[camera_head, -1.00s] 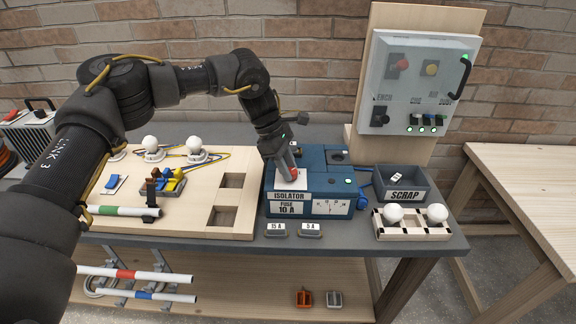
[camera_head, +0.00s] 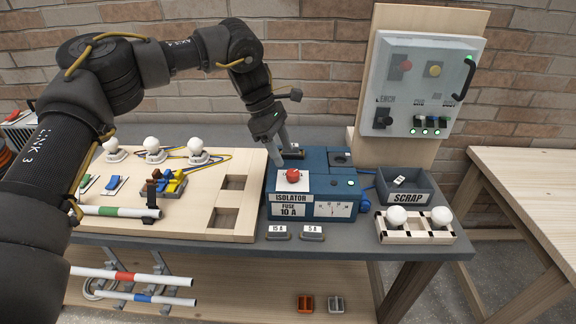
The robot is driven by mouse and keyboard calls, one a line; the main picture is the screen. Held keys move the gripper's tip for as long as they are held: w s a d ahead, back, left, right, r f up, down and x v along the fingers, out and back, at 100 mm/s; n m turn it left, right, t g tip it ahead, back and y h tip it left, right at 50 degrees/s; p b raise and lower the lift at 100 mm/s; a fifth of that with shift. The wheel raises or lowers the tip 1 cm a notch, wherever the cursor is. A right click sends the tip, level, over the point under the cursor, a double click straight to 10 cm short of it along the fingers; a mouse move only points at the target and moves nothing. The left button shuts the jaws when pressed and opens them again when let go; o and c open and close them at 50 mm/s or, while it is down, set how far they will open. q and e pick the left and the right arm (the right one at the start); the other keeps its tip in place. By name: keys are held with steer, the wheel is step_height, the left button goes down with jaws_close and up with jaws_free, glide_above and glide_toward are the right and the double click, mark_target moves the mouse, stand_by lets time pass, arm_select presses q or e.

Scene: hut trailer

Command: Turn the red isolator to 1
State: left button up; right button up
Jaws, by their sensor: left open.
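The red isolator knob (camera_head: 292,175) sits on a white plate on top of the blue isolator box (camera_head: 315,208). The knob's position marks are too small to read. My left gripper (camera_head: 284,148) is open, behind and above the knob, near a dark part at the box's back left. It appears clear of the knob. My right gripper is not in view.
Fuses marked 15 A (camera_head: 277,232) and 5 A (camera_head: 312,233) lie in front of the box. A SCRAP bin (camera_head: 408,187) and a bulb rack (camera_head: 415,230) stand to the right. A wooden wiring board (camera_head: 200,221) lies left, and a control panel (camera_head: 420,85) rises behind.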

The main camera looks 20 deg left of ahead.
arm_select(q)
steer(key=shift+v, duration=2.4)
steer(key=shift+d+f, duration=0.1)
steer(key=shift+f, duration=0.05)
